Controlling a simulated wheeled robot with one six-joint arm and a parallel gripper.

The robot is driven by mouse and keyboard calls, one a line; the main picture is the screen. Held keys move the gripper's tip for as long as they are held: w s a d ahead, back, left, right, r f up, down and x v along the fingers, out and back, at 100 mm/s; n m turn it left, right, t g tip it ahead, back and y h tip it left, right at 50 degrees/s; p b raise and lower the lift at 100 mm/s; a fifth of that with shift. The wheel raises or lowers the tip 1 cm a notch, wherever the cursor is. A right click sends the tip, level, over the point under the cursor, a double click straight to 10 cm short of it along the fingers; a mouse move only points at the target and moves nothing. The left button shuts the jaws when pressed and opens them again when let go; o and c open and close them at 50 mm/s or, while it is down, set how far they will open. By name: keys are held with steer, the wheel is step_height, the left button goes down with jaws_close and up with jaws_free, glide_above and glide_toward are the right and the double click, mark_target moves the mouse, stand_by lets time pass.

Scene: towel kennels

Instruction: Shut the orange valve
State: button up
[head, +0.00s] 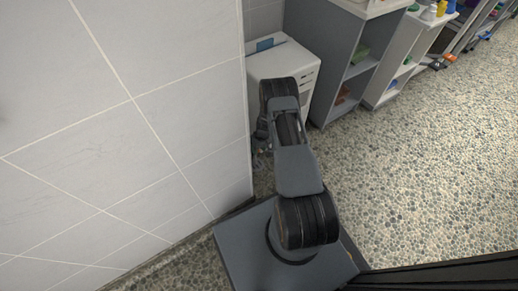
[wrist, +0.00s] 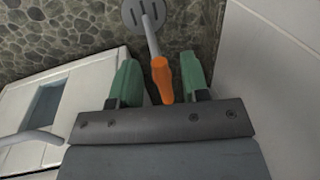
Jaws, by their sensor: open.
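In the wrist view an orange handle (wrist: 162,80) on a pale grey stem shows between the fingers of my gripper (wrist: 159,66). The stem runs up to a slotted grey disc (wrist: 143,12) over the pebbled floor. I cannot tell whether this orange part is the valve's lever, nor whether the fingers touch it. My gripper is open, with its two green fingers apart on either side of the handle. In the head view my arm reaches toward the gap between the tiled wall and a white cabinet, and hides most of my gripper.
The white cabinet (head: 288,60) has a blue panel on top; it also shows in the wrist view (wrist: 105,75). The tiled wall (head: 130,110) stands close on the left. Grey shelving (head: 333,50) stands right of the cabinet. The pebbled floor (head: 430,160) is open at right.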

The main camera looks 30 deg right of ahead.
jaws_close()
stand_by(0.3)
steer(key=m, duration=0.1)
steer(key=a+m, duration=0.1)
steer(key=m, duration=0.1)
steer(key=shift+t, duration=0.3)
steer(key=shift+a+m+b, duration=0.15)
steer(key=shift+m+b, duration=0.1)
steer(key=shift+m, duration=0.55)
steer(key=shift+a+m+b, duration=0.15)
steer(key=shift+m+b, duration=0.05)
steer(key=shift+m, duration=0.6)
steer(key=shift+w+t, duration=0.1)
steer(key=shift+t, duration=0.2)
jaws_free()
steer(key=p+v, duration=0.5)
steer(key=v, duration=0.9)
